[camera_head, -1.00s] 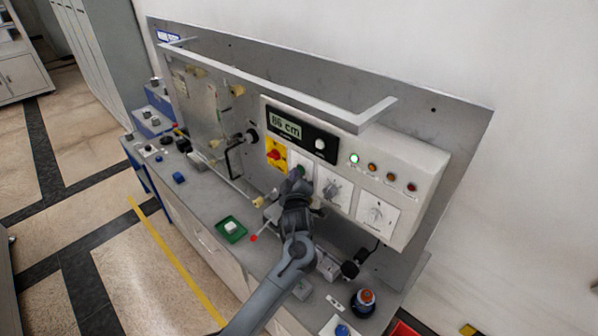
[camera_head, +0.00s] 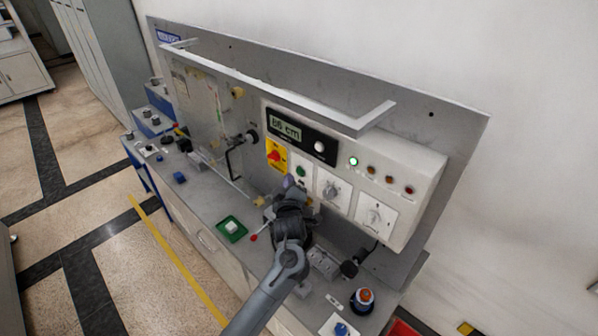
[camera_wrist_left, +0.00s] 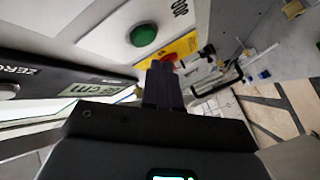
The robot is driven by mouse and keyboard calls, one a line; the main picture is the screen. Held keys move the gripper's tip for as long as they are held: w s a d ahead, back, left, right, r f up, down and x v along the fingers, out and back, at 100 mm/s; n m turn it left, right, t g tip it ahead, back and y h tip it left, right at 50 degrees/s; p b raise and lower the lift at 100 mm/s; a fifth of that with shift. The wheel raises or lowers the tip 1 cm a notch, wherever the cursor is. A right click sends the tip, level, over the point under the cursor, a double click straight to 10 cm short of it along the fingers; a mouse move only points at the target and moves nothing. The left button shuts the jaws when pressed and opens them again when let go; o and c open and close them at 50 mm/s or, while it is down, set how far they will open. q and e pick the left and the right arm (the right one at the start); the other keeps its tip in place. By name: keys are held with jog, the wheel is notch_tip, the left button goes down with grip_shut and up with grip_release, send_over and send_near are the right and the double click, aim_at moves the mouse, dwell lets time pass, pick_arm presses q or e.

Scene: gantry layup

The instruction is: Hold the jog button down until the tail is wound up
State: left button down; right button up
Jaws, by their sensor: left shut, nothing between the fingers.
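The green jog button (camera_head: 301,171) sits on a white plate on the control panel, and it also shows in the left wrist view (camera_wrist_left: 143,35) beside its printed label. My left gripper (camera_head: 289,182) is shut and empty, just below and left of the button. In the left wrist view its dark fingertips (camera_wrist_left: 161,68) are together and appear apart from the button. The display (camera_head: 286,128) seems to read 86 cm. I cannot make out the tail clearly. My right gripper is not in view.
A red knob on a yellow plate (camera_head: 276,155) is left of the button. Grey rotary knobs (camera_head: 331,190) are to its right. A green lamp (camera_head: 353,161) glows. A green tray (camera_head: 232,230) and an orange-topped button (camera_head: 365,295) stand on the bench.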

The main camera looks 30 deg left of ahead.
pick_arm(q)
jog(key=s, duration=0.1)
jog(key=s+p, duration=0.2)
jog(key=s, duration=0.1)
jog(key=shift+a, duration=0.3)
dwell(0.4)
dwell(0.4)
